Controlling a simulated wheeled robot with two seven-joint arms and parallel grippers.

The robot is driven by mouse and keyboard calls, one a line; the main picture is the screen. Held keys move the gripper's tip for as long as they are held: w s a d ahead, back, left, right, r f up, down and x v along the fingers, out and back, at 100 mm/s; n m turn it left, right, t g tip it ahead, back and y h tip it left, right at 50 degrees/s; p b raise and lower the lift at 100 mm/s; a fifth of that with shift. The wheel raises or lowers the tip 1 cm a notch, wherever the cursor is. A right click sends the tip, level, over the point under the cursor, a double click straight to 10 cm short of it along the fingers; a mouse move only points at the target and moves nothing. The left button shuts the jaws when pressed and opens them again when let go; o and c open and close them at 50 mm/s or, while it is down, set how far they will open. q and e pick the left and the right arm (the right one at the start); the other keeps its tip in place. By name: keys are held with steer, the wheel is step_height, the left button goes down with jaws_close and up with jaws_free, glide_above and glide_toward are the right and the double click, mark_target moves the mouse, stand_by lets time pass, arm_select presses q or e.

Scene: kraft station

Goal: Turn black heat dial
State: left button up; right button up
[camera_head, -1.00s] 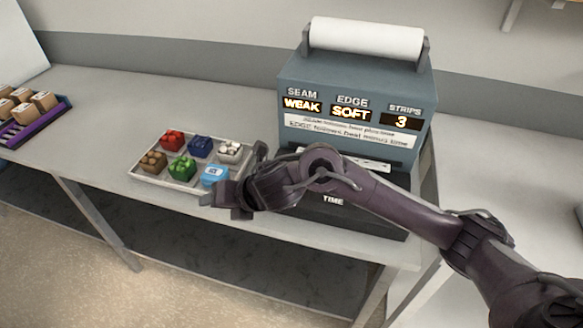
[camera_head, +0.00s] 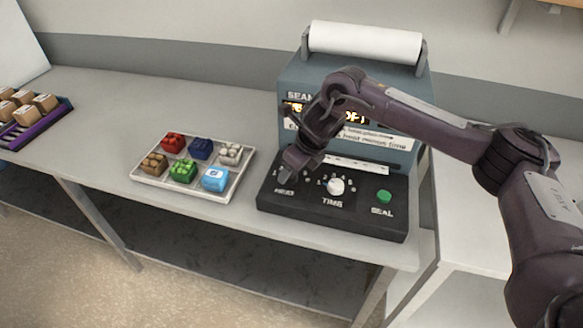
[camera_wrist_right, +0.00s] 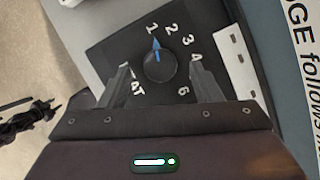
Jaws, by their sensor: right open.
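The black heat dial (camera_wrist_right: 160,66) is round with a blue pointer and sits on the black control panel (camera_wrist_right: 104,52). Its pointer is aimed near the printed 1. In the head view the dial is hidden by my right gripper (camera_head: 290,170), which points down over the panel's left side, above the HEAT label (camera_head: 284,191). In the right wrist view my right gripper (camera_wrist_right: 161,72) is open, with one finger on each side of the dial. Contact cannot be told. My left gripper is not in view.
The white TIME dial (camera_head: 336,186) and green SEAL button (camera_head: 384,197) stand to the right on the panel. The blue-grey sealer (camera_head: 290,78) with a white roll (camera_head: 366,40) rises behind. A tray (camera_head: 218,195) of coloured blocks lies left. A purple rack (camera_head: 40,128) is farther left.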

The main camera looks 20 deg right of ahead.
steer(key=shift+x, duration=1)
steer(key=shift+c, duration=0.5)
steer(key=c, duration=0.9)
